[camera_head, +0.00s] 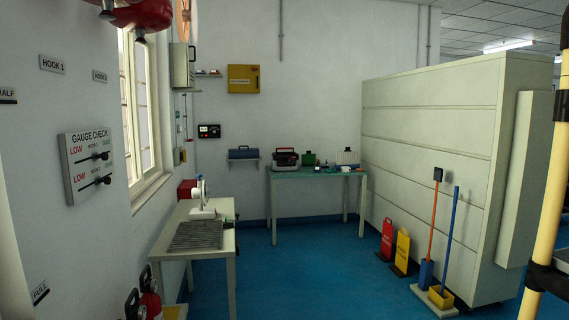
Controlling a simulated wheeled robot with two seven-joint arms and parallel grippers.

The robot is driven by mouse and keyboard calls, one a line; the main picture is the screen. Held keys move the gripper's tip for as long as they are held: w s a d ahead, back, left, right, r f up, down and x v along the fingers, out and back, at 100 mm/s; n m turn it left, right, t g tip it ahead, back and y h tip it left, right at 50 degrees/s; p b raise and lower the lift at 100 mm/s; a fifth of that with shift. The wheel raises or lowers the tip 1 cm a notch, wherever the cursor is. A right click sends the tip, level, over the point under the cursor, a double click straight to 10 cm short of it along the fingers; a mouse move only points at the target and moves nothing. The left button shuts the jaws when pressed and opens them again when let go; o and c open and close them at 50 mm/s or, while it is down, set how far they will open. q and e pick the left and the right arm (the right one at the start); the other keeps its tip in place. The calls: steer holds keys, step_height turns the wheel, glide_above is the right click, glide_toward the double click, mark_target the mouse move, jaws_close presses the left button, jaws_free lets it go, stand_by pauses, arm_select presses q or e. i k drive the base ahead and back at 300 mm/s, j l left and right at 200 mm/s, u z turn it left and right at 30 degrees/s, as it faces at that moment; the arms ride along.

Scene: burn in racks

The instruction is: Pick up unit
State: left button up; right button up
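No object in the head view is clearly marked as the unit, so I cannot tell which one it is. A dark, boxy device with red parts (285,160) stands on the green-topped table (320,173) by the far wall. A small green object (308,159) and a white object (347,157) stand to its right. A white upright device (201,203) stands on the nearer table (229,238) at the left. Red cylinders (149,298) show at the lower left, partly cut off. Neither of my grippers is in view.
A large pale cabinet (430,150) fills the right side. A red sign (386,239), a yellow sign (402,252) and two long-handled tools (435,225) stand before it. A yellowish pole (548,215) is close at the right edge. The blue floor (315,275) between is clear.

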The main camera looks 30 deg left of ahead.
mark_target(280, 162)
steer(key=i+j+u, duration=0.35)
steer(key=i, duration=0.65)
steer(key=i+u, duration=0.35)
steer(key=i, duration=5.5)
steer(key=l, duration=0.1)
